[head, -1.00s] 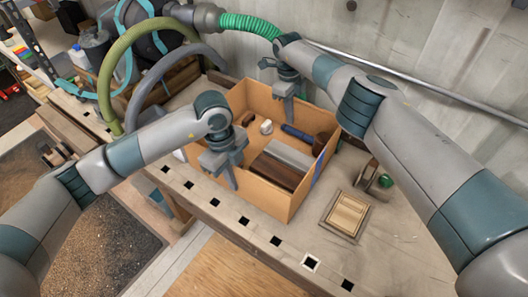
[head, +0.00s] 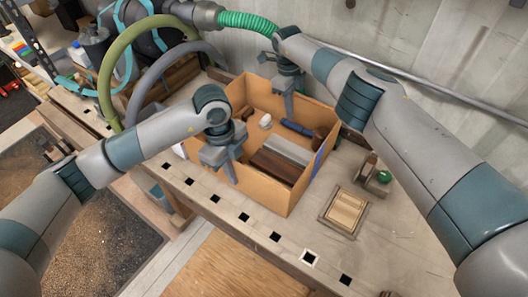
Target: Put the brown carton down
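The brown carton (head: 263,182) is open-topped and upright at the bench's front edge. It holds a dark brown block, a grey block, a blue roll and a small white item. My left gripper (head: 229,166) is at the rim of its left near wall, one finger down over the wall. My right gripper (head: 288,105) is at the far wall, one finger showing inside. Both look closed on the walls, though their other fingers are hidden. I cannot tell whether the carton's bottom touches the bench.
The workbench (head: 405,235) has a row of square holes along its front edge. A small wooden tray (head: 346,212) and a metal device with a green knob (head: 383,177) stand right of the carton. A wall is behind; thick hoses (head: 125,50) arch at the left.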

